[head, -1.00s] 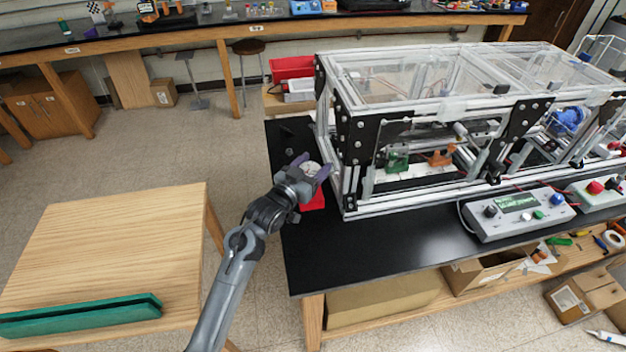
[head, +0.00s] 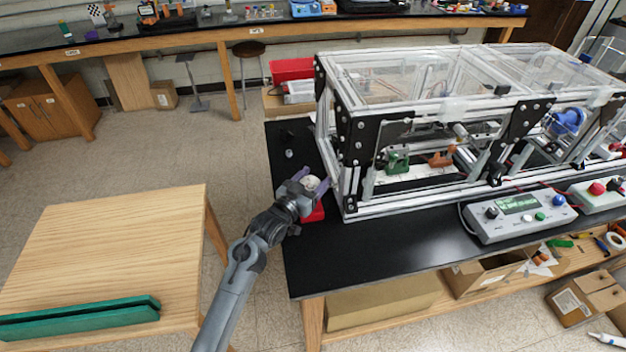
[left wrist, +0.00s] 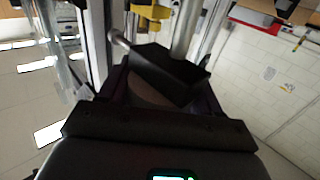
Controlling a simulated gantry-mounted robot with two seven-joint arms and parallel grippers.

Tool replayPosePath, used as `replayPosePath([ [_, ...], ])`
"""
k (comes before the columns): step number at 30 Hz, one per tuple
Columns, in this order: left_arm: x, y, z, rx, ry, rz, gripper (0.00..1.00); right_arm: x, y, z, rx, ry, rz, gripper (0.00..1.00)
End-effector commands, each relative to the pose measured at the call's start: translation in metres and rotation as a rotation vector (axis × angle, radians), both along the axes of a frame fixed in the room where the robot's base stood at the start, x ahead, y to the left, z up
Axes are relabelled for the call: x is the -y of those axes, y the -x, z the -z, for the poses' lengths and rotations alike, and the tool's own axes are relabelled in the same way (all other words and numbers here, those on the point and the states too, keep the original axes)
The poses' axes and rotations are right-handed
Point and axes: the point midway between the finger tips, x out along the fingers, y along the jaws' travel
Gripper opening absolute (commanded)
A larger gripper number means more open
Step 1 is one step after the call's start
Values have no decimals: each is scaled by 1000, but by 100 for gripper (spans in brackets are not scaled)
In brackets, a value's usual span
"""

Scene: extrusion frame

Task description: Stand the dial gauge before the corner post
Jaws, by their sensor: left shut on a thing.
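My left gripper (head: 311,184) is shut on the dial gauge, whose pale round face (head: 311,182) shows between the fingers in the head view. A red piece (head: 314,214) shows just below the gripper, close over the black bench top; whether it touches is unclear. The corner post (head: 347,165) is the near left upright of the extrusion frame, with black plates. The gripper and gauge are just left of it, with little space between. In the left wrist view a dark block (left wrist: 168,74) sits between the fingers. My right gripper is not in view.
The extrusion frame (head: 400,208) fills the right of the black bench (head: 345,255). A small grey cylinder (head: 289,154) stands farther back on the bench. A control box (head: 515,214) sits at the front right. Bench room is free in front of the frame.

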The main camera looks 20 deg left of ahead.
Motion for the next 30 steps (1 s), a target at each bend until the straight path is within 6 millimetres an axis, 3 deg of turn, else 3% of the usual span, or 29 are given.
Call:
replayPosePath([
  [1, 0, 0, 1, -1, 0, 0, 68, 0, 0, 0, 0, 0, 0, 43],
  [5, 0, 0, 1, -1, 0, 0, 88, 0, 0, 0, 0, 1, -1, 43],
  [17, -1, 2, -2, -2, 0, 0, 89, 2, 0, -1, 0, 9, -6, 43],
  [23, -7, 26, -1, -2, -1, -1, 89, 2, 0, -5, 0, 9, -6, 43],
  [30, -17, 70, -1, -4, -2, -1, 89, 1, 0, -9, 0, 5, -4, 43],
])
